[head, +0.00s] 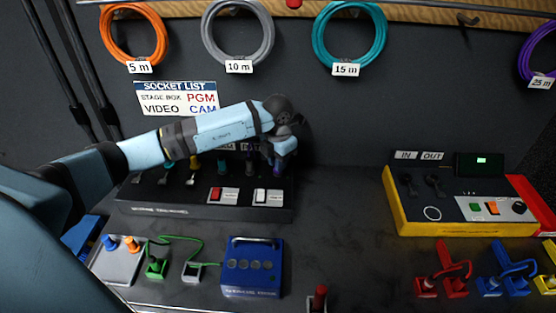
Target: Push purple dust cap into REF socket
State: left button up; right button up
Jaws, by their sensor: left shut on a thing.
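My left gripper (272,158) reaches in from the left, low over the right end of the dark socket panel (150,196) at the back of the bench. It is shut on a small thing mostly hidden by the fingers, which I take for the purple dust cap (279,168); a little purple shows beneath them. Several hanging plugs or caps in teal, yellow and purple line the panel to the gripper's left. Small white labels above them are partly covered by my arm. I cannot make out the REF socket or whether the cap touches it. My right gripper is not in view.
A socket list sign (178,98) and cable coils hang on the wall. A blue box (252,268) and small connectors stand at the front left. A yellow-edged tester (465,212) stands at right, with red and blue connectors (442,270) in front. The bench middle is clear.

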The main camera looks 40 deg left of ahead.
pick_arm(q)
jog(key=o, duration=0.7)
jog(key=shift+o, duration=0.4)
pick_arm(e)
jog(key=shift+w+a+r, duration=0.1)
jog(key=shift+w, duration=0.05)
pick_arm(q)
notch_tip(320, 180, up, 3)
jog(key=shift+w+r, duration=0.1)
jog(key=shift+r, duration=0.1)
notch_tip(320, 180, up, 10)
jog(key=shift+r, duration=0.2)
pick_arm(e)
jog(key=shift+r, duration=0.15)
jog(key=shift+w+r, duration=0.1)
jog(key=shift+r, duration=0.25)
